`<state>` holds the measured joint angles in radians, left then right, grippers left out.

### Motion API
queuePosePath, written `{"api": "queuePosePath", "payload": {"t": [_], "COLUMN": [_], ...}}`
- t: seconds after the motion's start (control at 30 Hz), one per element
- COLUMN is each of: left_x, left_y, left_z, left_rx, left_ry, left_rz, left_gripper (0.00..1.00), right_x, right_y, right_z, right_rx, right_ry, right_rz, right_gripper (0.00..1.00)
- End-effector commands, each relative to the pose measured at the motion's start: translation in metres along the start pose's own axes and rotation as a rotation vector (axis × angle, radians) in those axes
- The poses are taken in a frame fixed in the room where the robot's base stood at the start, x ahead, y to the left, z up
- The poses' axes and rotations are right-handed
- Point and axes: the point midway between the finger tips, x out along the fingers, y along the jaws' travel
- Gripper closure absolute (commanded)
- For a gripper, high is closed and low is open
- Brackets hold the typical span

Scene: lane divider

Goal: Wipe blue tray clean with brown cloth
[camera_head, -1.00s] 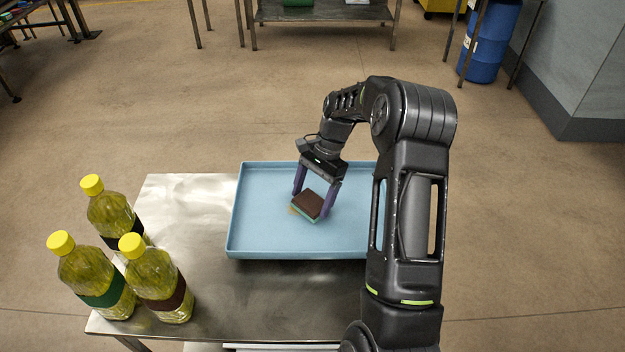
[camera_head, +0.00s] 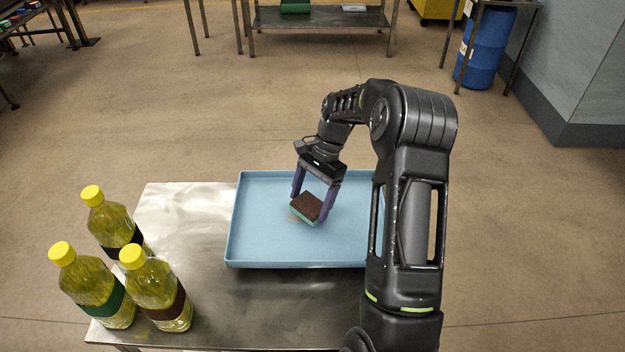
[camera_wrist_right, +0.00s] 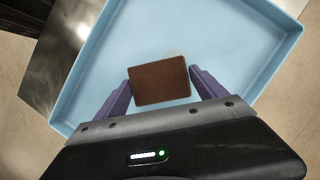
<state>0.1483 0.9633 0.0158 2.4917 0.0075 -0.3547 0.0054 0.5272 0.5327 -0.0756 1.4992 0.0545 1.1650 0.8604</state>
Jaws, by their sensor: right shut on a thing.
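The blue tray (camera_head: 255,245) lies on a metal table. My right gripper (camera_head: 313,204) is over the middle of the tray, pointing down, its purple fingers shut on the sides of a brown block-like cloth (camera_head: 307,203) with a teal underside. The cloth is at or just above the tray floor; contact cannot be told. A faint tan smudge (camera_head: 293,217) shows on the tray beside the cloth's left edge. In the right wrist view the brown cloth (camera_wrist_right: 160,82) sits between both fingers, with a pale smudge (camera_wrist_right: 176,53) just past it. My left gripper is out of view.
Three yellow-capped bottles (camera_head: 110,218), (camera_head: 92,285), (camera_head: 155,288) of yellow liquid stand on the table (camera_head: 185,215) left of the tray. My right arm covers the tray's right side. A shelf table (camera_head: 320,20) and a blue barrel (camera_head: 487,50) stand far behind.

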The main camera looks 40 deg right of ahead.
Motion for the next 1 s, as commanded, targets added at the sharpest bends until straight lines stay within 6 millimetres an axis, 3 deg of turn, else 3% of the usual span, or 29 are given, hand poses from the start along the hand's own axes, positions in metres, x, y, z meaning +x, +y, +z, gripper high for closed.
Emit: {"api": "queuePosePath", "payload": {"t": [0.5, 1.0], "left_x": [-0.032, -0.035], "left_y": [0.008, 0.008], "left_z": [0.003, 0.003], "left_rx": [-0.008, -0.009], "left_ry": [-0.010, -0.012], "left_rz": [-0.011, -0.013], "left_gripper": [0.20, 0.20], "right_x": [-0.045, -0.050], "right_y": [0.005, 0.006], "right_z": [0.019, 0.021], "right_rx": [-0.005, -0.005], "right_ry": [-0.001, -0.001], "right_rz": [0.002, 0.003], "right_gripper": [0.57, 0.57]}}
